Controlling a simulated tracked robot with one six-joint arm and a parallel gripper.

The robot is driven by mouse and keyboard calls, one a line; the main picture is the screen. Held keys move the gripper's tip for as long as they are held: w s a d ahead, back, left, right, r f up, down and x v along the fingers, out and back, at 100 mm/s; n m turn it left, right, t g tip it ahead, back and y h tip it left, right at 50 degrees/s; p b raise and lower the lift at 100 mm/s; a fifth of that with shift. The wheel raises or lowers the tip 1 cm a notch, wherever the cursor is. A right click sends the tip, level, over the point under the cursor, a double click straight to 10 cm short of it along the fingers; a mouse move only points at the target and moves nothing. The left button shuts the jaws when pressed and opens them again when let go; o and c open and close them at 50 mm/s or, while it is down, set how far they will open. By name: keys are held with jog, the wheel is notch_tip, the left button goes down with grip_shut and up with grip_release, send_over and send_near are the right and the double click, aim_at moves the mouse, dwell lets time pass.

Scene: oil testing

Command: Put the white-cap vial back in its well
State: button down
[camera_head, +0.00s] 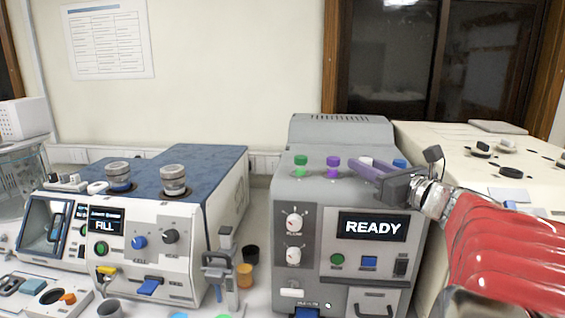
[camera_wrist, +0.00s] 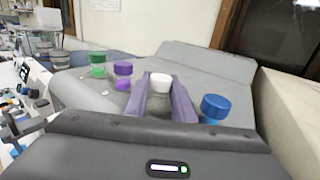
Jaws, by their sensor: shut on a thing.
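The white-cap vial (camera_wrist: 160,83) is between the two purple fingers of my gripper (camera_wrist: 167,95) in the wrist view, its cap above them and its clear body partly hidden. In the head view my gripper (camera_head: 364,169) reaches in from the right over the top of the grey machine (camera_head: 300,220). The white cap (camera_head: 365,161) shows just behind the fingers, in line with the other vials. My gripper is shut on this vial. The vial's bottom and its well are hidden, so I cannot tell whether it is seated.
Green-cap (camera_head: 301,160) and purple-cap (camera_head: 333,161) vials stand left of my gripper, and a blue-cap vial (camera_wrist: 213,108) stands close on its right. The machine's screen reads READY. A white-and-blue machine (camera_head: 150,220) stands left, with small cups (camera_head: 245,274) between.

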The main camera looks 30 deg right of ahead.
jog(key=c, duration=1.5)
grip_release()
jog(key=shift+s, duration=6)
jog(key=shift+a, duration=0.1)
